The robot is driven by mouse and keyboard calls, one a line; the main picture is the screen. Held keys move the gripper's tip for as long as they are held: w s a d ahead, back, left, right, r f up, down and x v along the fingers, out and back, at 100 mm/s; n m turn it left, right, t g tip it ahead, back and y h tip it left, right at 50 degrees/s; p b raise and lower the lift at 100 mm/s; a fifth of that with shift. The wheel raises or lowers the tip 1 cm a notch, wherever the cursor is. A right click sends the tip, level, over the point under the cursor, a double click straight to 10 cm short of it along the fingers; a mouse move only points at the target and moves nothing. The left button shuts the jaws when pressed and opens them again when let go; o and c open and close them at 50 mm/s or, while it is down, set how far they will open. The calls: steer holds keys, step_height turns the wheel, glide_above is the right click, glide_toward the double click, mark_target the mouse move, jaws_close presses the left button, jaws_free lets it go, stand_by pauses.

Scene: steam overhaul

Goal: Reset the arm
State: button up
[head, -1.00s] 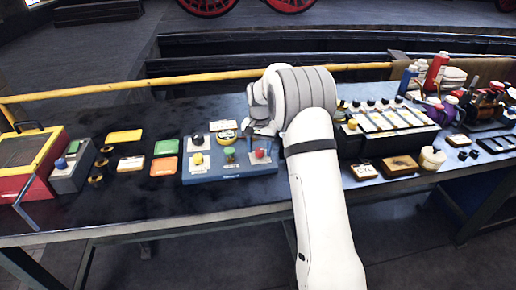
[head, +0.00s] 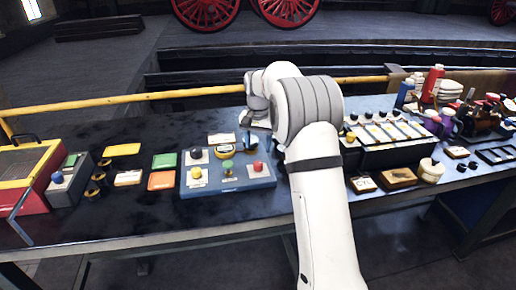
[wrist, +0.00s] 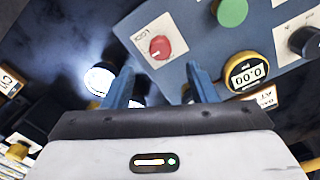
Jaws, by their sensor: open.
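My gripper (wrist: 160,88) is open, with two blue-grey fingers apart and nothing between them. In the wrist view its fingertips point toward the blue control box (wrist: 200,40), near a red knob (wrist: 161,47) on a white label. In the head view my white arm rises from the bottom and bends left at the top. Its end (head: 258,108) hangs over the dark bench, behind and right of the blue control box (head: 230,184); the fingers are hard to make out there.
A yellow-rimmed round gauge reading 0.00 (wrist: 247,72) is right of the fingers. A red and yellow case (head: 28,175) stands at the bench's left end. A long switch box (head: 385,150), red bottle (head: 432,82) and small tools crowd the right. A yellow rail (head: 130,97) runs behind.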

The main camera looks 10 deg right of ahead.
steer(key=s+r+n+t, duration=0.1)
steer(key=s+r, duration=0.3)
steer(key=s, duration=0.4)
steer(key=s+r+n, duration=0.2)
steer(key=s+r, duration=0.3)
steer(key=s, duration=0.3)
steer(key=s+f+n+t, duration=0.1)
steer(key=s+f+n, duration=0.1)
steer(key=s, duration=2)
steer(key=shift+a+f+n+t, duration=0.15)
steer(key=shift+f+n+t, duration=0.2)
steer(key=shift+f, duration=0.55)
steer(key=shift+s, duration=0.1)
steer(key=shift+c, duration=0.3)
